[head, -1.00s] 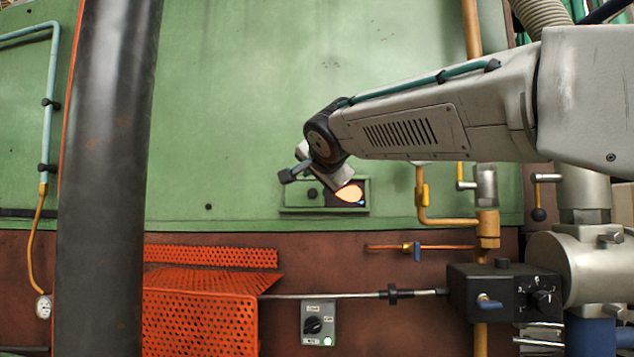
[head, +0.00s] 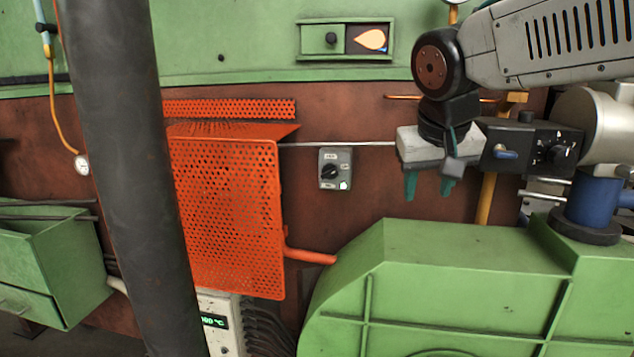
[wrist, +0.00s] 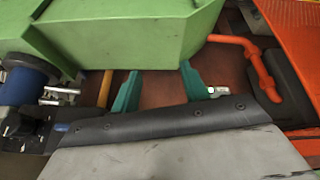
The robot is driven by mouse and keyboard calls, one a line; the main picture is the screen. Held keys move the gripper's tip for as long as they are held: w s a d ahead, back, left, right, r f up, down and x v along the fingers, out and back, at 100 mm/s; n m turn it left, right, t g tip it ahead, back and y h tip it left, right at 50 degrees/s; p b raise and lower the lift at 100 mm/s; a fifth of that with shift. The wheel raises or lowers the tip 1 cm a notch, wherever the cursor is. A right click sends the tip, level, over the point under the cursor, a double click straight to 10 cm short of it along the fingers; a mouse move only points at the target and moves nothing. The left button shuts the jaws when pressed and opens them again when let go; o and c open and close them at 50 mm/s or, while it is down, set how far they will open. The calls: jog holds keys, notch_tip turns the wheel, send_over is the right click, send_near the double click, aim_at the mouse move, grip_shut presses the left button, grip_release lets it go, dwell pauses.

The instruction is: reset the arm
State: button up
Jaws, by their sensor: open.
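My gripper (head: 428,187) hangs from the arm at the right of the head view, fingers pointing down. Its two teal fingers are apart with nothing between them. In the wrist view the fingers of my gripper (wrist: 158,88) are also spread and empty. It is above the green housing (head: 450,260) and in front of the black control box (head: 530,148), which it partly hides.
An orange perforated guard (head: 225,210) with an orange handle (head: 310,256) stands left of the housing. A grey switch box (head: 335,168) is on the brown wall. A blue-based valve (head: 592,205) is at the right. A dark column crosses the left.

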jog(key=s+d+f+g, duration=0.1)
jog(key=s+d+f, duration=0.2)
jog(key=s, duration=0.4)
jog(key=s+d+f+g, duration=0.1)
jog(key=s+d+f, duration=0.1)
jog(key=s+f, duration=0.3)
jog(key=s+d+f+g+y, duration=0.1)
jog(key=s+d+f, duration=0.2)
jog(key=s, duration=0.8)
notch_tip(320, 180, down, 2)
jog(key=shift+s+d+g, duration=0.15)
jog(key=shift+d+g, duration=0.15)
jog(key=shift+g, duration=0.1)
dwell(0.8)
